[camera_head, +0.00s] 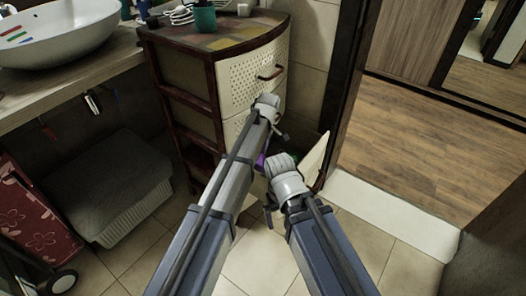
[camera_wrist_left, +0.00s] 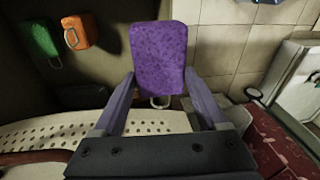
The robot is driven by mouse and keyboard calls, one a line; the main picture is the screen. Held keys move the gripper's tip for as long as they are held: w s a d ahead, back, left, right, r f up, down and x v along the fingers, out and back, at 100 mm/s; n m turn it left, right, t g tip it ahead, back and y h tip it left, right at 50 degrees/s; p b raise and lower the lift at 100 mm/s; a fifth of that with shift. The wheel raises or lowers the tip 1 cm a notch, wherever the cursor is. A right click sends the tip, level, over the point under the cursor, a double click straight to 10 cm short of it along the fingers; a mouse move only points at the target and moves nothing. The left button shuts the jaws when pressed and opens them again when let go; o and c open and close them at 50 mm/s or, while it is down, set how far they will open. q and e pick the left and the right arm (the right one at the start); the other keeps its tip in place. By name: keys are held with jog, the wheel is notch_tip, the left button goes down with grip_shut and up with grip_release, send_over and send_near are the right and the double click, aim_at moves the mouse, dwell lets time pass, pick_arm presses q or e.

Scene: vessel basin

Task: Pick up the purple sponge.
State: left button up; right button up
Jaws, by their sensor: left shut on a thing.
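The purple sponge (camera_wrist_left: 158,58) is a rounded rectangular block, upright in the left wrist view. My left gripper (camera_wrist_left: 160,88) is shut on its lower part, with one finger on each side. In the head view only a small purple piece of the sponge (camera_head: 261,161) shows beside my left forearm; the rest is hidden.
The left wrist view shows a green item (camera_wrist_left: 38,38) and an orange item (camera_wrist_left: 76,31). A lidded basket (camera_head: 110,190) stands left. Wooden floor (camera_head: 430,140) is clear at right.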

pick_arm(q)
jog(key=s+a, duration=0.8)
jog(key=s, duration=0.4)
jog(key=shift+a, duration=0.4)
dwell(0.3)
